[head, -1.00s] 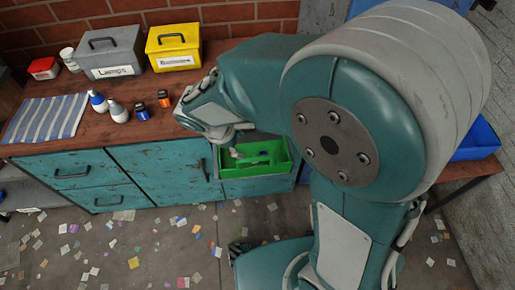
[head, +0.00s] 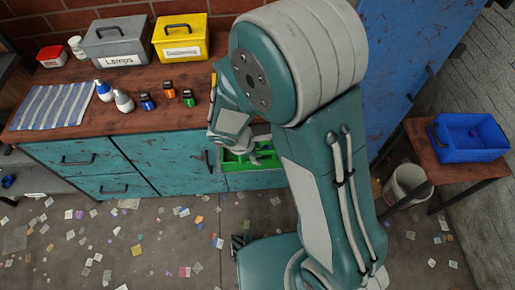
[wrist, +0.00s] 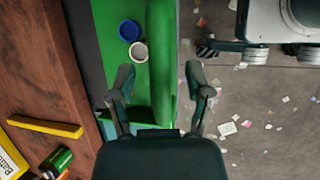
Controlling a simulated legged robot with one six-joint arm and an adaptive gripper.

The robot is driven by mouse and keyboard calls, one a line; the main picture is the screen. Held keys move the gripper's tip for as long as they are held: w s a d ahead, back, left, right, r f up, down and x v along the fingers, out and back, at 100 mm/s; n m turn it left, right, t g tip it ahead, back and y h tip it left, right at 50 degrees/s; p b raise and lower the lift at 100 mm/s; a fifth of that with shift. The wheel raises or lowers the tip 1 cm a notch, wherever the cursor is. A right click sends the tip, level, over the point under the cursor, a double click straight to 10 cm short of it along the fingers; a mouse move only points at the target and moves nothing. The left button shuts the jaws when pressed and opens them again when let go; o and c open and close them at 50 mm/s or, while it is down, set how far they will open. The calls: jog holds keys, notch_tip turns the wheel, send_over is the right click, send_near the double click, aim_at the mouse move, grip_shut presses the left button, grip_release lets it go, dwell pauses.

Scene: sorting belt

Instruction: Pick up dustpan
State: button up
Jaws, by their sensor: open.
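I cannot make out a dustpan for certain in any view. My gripper (wrist: 160,78) is open over the green open drawer or tray (wrist: 108,45) at the front of the cabinet. Its two fingers lie on either side of the raised green rim (wrist: 160,50); I cannot tell whether they touch it. Inside the green tray are a round blue cap (wrist: 129,30) and a round white cap (wrist: 138,52). In the head view the green tray (head: 236,166) is partly hidden by my arm, and my gripper (head: 262,152) shows only in part above it.
The wooden worktop (head: 60,143) holds a grey box (head: 118,47), a yellow box (head: 181,52), a striped cloth (head: 52,106), bottles and batteries. At right are a white bucket (head: 407,184) and a blue bin (head: 470,150) on a small table. Scraps litter the floor.

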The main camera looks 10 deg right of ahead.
jog(key=shift+a+f, duration=0.2)
grip_shut()
jog(key=shift+d, duration=0.1)
